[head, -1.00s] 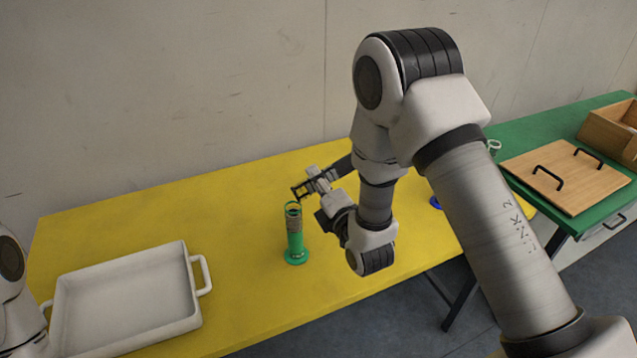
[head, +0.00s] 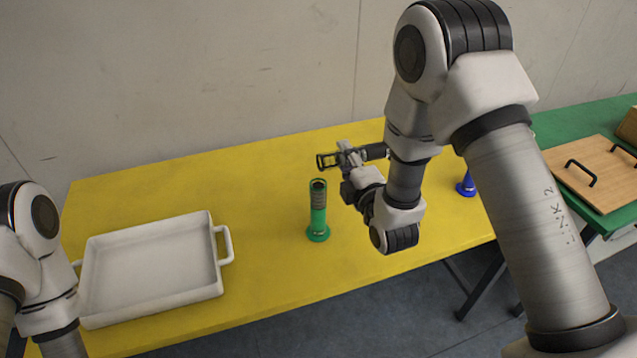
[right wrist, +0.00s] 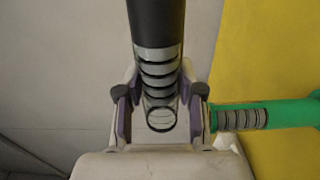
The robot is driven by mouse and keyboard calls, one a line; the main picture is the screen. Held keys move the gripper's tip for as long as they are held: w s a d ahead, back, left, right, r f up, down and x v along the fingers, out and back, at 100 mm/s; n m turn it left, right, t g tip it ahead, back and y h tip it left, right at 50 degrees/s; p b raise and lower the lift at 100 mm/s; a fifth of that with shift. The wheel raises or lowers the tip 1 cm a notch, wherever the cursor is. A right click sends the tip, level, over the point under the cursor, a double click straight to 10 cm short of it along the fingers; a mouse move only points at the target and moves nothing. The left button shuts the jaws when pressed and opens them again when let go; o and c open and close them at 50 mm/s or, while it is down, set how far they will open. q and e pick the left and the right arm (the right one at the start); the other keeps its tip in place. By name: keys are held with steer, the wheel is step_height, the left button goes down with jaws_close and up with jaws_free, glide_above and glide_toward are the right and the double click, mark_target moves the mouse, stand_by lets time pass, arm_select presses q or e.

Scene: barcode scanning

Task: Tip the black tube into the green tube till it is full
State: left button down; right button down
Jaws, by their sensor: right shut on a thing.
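The green tube (head: 318,218) stands upright on its round base on the yellow table; it also shows sideways in the right wrist view (right wrist: 285,114). Grey-dark filling shows through its slots, up near its rim. My right gripper (head: 350,157) is shut on the black tube (head: 375,152), holding it above and right of the green tube, nearly level. The black tube's slotted end points left, above the green tube's mouth, apart from it. In the right wrist view, the black tube (right wrist: 157,22) lies between the fingers (right wrist: 160,105). My left gripper is out of view.
A white two-handled tray (head: 222,270) lies on the yellow table (head: 270,170) at left. A blue tube (head: 467,186) stands at right, partly hidden by my arm. A green table (head: 570,125) with a wooden lid (head: 600,178) is beyond.

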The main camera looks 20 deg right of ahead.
mark_target(366, 147)
steer(key=m+b, duration=0.1)
steer(key=b, duration=0.2)
steer(key=shift+r, duration=0.15)
steer(key=shift+r+m, duration=0.35)
steer(key=shift+m, duration=0.15)
steer(key=r+m+p, duration=0.1)
steer(key=m, duration=0.1)
steer(key=d+r+m+p, duration=0.1)
steer(key=m+p, duration=0.1)
steer(key=d+r+m+p, duration=0.1)
steer(key=m, duration=0.1)
steer(key=shift+w+p, duration=0.1)
steer(key=shift+p, duration=0.25)
steer(key=m, duration=0.1)
steer(key=d+m+p, duration=0.1)
steer(key=m, duration=0.1)
steer(key=shift+r, duration=0.3)
steer(key=shift+d+f+m+b, duration=0.15)
steer(key=shift+m+b, duration=0.05)
steer(key=shift+m, duration=0.35)
steer(key=shift+d+f+m+b, duration=0.15)
steer(key=shift+m, duration=0.4)
steer(key=shift+d+m, duration=0.25)
steer(key=shift+m, duration=0.75)
steer(key=m, duration=0.2)
steer(key=shift+d+r+m+b, duration=0.2)
steer(key=shift+r+m+b, duration=0.1)
steer(key=shift+b, duration=0.1)
